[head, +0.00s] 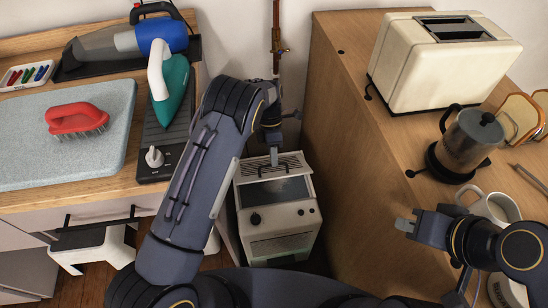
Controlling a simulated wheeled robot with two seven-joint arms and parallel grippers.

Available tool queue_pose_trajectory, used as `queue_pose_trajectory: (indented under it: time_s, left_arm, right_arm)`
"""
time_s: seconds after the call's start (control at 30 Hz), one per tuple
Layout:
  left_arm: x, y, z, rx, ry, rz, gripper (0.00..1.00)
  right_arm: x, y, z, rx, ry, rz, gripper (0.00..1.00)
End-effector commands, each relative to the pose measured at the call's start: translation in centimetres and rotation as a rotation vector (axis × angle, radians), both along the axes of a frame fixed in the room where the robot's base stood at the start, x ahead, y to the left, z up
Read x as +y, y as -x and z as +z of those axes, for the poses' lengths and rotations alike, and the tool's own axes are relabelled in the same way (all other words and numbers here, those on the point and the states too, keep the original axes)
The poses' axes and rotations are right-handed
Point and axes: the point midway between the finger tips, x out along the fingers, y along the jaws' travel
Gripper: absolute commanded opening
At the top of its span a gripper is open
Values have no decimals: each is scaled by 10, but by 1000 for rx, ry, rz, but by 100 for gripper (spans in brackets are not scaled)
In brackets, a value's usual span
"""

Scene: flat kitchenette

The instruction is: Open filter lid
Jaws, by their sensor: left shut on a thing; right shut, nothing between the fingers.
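A pale grey box-shaped appliance (284,244) stands on the floor between the two counters. A slatted filter lid (291,163) is on its top, with a dark sloped panel and a round knob below it. My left gripper (274,162) reaches down from above and is shut at the lid, on what looks like its handle; the fingers partly hide it. I cannot tell whether the lid is raised. My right gripper (404,225) is shut and empty over the right counter's edge, away from the appliance.
The right wooden counter (340,130) holds a toaster (410,65), a French press (466,140) and a mug (493,208). The left counter has a grey board (30,145), red brush (77,119), green iron (172,90) and hand vacuum (120,42). A white stool (105,248) stands lower left.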

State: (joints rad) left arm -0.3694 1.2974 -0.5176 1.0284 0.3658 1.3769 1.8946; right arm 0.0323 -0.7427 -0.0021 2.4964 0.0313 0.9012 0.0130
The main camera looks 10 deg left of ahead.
Motion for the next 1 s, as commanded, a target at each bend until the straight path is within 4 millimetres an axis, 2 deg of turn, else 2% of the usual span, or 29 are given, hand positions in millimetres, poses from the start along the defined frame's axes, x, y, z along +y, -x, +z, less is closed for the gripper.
queue_pose_trajectory:
  time_s: [0.03,0.1,0.13,0.3,0.7,0.83,1.0]
  left_arm:
    - [7,-8,-7,-31,-16,7,0]
    - [7,-8,-7,-31,-16,7,0]
    - [7,-8,-7,-31,-16,7,10]
    - [7,-7,-7,-30,-15,6,31]
    - [5,-7,-2,-27,-10,5,31]
    - [6,-14,12,-29,-9,4,31]
    - [10,-26,40,-29,-8,5,31]
  right_arm:
    - [0,0,-2,0,0,0,0]
    - [0,0,-2,0,0,0,0]
    - [0,0,-2,0,0,0,0]
    - [0,0,-2,0,0,0,0]
    - [0,0,-1,0,0,0,0]
    - [0,0,-1,0,0,0,0]
    - [0,0,-1,0,0,0,0]
